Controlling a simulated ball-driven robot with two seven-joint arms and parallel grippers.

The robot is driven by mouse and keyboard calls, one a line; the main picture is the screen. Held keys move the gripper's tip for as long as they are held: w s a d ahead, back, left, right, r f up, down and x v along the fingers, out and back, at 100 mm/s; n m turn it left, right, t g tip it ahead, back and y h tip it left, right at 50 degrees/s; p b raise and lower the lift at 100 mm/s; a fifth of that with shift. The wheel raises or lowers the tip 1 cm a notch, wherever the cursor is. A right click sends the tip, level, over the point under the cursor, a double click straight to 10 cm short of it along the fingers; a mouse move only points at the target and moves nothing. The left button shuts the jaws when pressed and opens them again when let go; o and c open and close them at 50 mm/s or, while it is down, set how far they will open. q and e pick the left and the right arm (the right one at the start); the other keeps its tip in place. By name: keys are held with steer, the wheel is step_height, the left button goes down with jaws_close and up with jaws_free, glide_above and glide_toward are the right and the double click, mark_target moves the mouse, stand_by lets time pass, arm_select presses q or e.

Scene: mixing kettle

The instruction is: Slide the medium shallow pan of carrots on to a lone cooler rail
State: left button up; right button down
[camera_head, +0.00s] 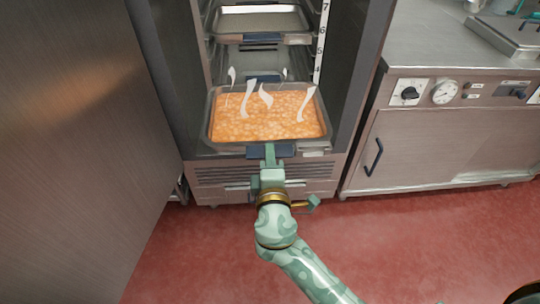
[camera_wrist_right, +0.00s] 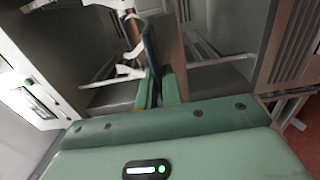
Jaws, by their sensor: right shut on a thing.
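The shallow pan (camera_head: 210,118) of orange carrots (camera_head: 265,112) is at the mouth of the open cooler (camera_head: 350,75), roughly level, with white steam wisps above it. A blue handle (camera_head: 284,151) is on its near edge. My right gripper (camera_head: 270,152) is shut on that handle, with its arm reaching in from below. In the right wrist view the fingers (camera_wrist_right: 158,92) close on a thin dark blue piece (camera_wrist_right: 152,48). The rails beside the pan are mostly hidden, so I cannot tell how it is seated. My left gripper is not in view.
An empty metal pan (camera_head: 260,37) sits on a higher level in the cooler. Number labels (camera_head: 320,40) run up the right side. The large steel door (camera_head: 75,120) stands open at left. A kettle unit (camera_head: 440,130) stands at right. Red floor is clear in front.

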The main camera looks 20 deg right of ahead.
mark_target(267, 133)
steer(key=shift+r, duration=0.2)
steer(key=shift+b+x, duration=0.45)
steer(key=shift+x, duration=2.35)
steer(key=shift+b+x, duration=0.6)
steer(key=shift+x, duration=2.2)
steer(key=shift+a+f, duration=0.1)
